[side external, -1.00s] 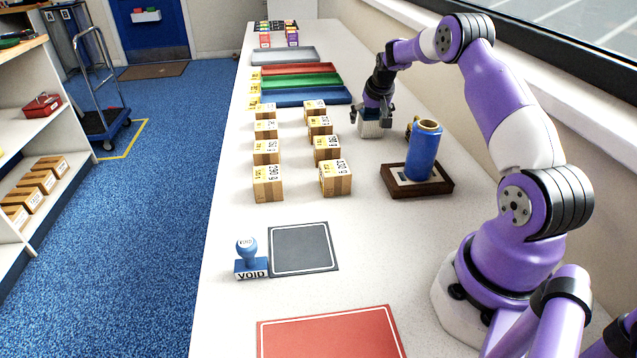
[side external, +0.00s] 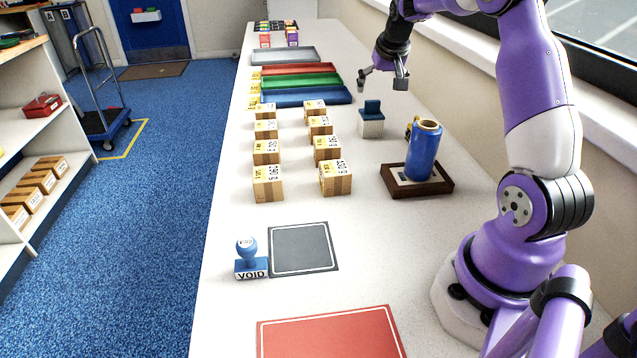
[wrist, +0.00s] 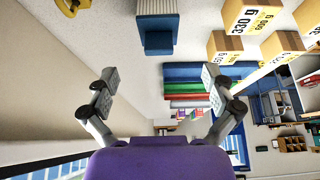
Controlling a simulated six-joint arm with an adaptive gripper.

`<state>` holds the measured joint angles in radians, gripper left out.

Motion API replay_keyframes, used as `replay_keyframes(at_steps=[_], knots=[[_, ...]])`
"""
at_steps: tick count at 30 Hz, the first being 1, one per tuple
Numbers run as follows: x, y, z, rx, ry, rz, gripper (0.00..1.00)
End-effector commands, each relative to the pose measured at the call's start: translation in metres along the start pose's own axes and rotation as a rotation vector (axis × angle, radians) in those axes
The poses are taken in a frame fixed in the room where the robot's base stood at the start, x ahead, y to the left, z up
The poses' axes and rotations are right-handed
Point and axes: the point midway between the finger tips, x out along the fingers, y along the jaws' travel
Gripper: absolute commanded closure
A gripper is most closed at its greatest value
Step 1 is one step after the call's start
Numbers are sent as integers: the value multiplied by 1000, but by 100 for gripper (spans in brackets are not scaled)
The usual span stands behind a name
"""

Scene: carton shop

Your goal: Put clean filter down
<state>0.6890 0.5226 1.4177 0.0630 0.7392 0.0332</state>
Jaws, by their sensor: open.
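The clean filter (side external: 371,120) is a small white pleated block with a blue tab on top. It stands upright on the white bench, behind the dark wooden tray. It also shows at the top of the wrist view (wrist: 157,30). My gripper (side external: 382,84) is open and empty above the filter and a little beyond it, apart from it. In the wrist view my gripper's two fingers (wrist: 160,78) are spread wide with nothing between them.
A blue cylinder (side external: 424,152) stands on a dark wooden tray (side external: 418,191), with a yellow item behind it. Two rows of small cartons (side external: 267,183) stand left. Coloured trays (side external: 304,96) lie farther back. A blue VOID stamp (side external: 250,260), grey mat (side external: 302,248) and red mat (side external: 330,338) are in front.

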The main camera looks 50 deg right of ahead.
Motion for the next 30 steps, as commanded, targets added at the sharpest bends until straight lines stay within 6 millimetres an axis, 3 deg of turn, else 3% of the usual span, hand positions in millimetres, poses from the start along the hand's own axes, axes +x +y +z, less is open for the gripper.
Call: replay_keyframes(at_steps=[4,7,11,15,18,21,24,30], knots=[[-36,-32,14,-73,10,-40,3],[-79,-69,44,-178,16,-96,3],[-136,-107,109,-346,24,-186,3],[-173,-120,183,-508,29,-272,3],[-183,-119,223,-597,32,-318,3],[-186,-116,249,-655,31,-348,3],[-186,-114,262,-683,31,-362,3],[-186,-113,265,-690,29,-365,3]])
